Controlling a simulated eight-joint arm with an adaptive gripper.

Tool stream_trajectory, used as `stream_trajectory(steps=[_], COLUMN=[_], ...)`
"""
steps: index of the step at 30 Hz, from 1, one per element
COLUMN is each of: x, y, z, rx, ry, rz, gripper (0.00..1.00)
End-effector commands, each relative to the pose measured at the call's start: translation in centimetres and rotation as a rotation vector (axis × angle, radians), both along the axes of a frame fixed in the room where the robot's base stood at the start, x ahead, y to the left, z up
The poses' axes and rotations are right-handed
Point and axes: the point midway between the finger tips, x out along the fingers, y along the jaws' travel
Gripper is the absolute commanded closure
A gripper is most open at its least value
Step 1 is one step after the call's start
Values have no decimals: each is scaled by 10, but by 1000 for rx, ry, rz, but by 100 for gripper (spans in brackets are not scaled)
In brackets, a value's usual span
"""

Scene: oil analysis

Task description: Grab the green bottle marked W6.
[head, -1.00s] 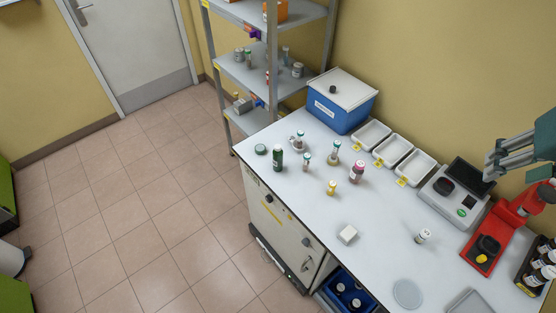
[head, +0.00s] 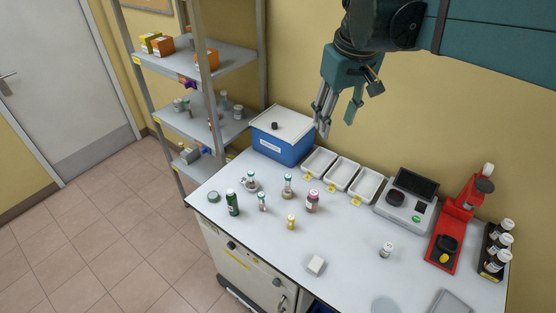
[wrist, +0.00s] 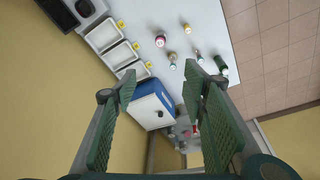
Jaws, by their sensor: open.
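My gripper (head: 338,118) is open and empty, fingers pointing down, high above the back of the table and to the right of the bottle. The wrist view shows its two fingers (wrist: 165,90) spread wide.
Several small bottles stand near the green one, among them a yellow one (head: 291,222) and a pink-labelled one (head: 312,201). A blue box (head: 283,145), white trays (head: 342,172), a scale (head: 407,202) and a red stand (head: 452,230) line the back. A shelf (head: 205,122) stands left.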

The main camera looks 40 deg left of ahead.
Motion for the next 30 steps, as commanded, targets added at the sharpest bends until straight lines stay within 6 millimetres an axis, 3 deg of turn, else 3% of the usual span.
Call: stream_trajectory(steps=[1,11,21,30], x=[-3,-30,-77,-113], y=[18,120,222,277], z=[-2,-20,-48,-67], rx=[-7,-61,-120,-157], ry=[6,47,84,105], rz=[28,198,371,470], gripper=[57,57,57,57])
